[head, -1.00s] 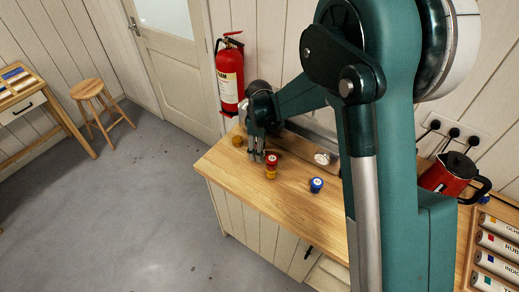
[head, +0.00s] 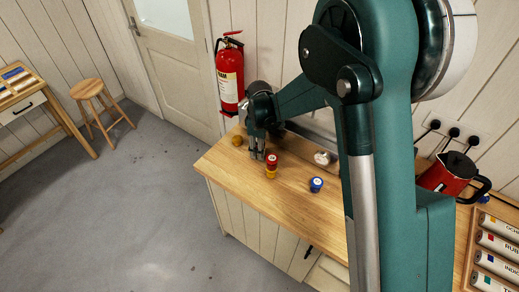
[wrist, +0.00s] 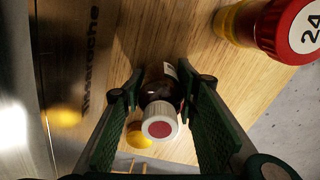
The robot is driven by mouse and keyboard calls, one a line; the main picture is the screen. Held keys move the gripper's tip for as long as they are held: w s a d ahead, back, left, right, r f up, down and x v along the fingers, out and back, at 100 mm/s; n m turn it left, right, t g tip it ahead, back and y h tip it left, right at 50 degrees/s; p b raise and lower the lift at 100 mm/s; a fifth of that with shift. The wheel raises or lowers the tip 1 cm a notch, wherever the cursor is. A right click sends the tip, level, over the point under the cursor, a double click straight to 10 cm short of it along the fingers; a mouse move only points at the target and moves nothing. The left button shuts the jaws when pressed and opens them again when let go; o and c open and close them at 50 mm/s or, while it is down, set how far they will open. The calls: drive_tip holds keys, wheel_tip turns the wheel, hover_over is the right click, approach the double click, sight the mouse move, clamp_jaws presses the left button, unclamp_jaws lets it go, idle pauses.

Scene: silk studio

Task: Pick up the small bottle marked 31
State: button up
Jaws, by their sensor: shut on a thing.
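In the wrist view, a small dark bottle (wrist: 160,88) with a white cap and a red disc on top stands between the pads of my gripper (wrist: 160,98). My gripper is shut on it. Part of a white label shows on the bottle's side, but its number cannot be read. In the head view my gripper (head: 257,153) is low over the wooden counter, and the bottle cannot be made out there. I cannot tell whether the bottle is clear of the counter.
A red-topped bottle marked 24 (wrist: 290,25) stands close by, right of my gripper in both views. A yellow-topped bottle (head: 237,140) stands left of it. A blue-capped bottle (head: 316,184) is farther right. A steel appliance (wrist: 18,90) stands close on the left in the wrist view.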

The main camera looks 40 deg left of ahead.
drive_tip(key=shift+r, duration=0.15)
drive_tip(key=shift+r, duration=4.9)
